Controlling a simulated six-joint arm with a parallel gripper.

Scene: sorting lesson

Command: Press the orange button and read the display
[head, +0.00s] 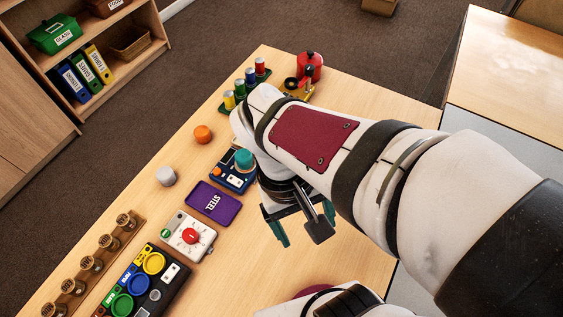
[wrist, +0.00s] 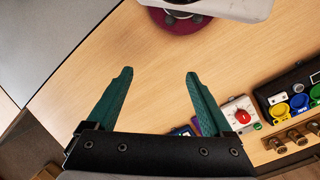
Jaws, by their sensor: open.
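A blue device (head: 226,181) sits on the table, left of my arm in the head view. A small orange button (head: 217,171) shows at its left and a pale display (head: 236,181) on its front. The display is too small to read. A teal round piece (head: 243,159) sits at the device's far right part. My gripper (head: 304,226) is open and empty above the table, to the right of the device and apart from it. In the wrist view its teal fingers (wrist: 159,73) are spread over bare wood; a blue edge of the device (wrist: 183,130) shows partly behind the right finger.
A rack of coloured cylinders (head: 240,89) stands behind. Bare wood lies beneath my gripper.

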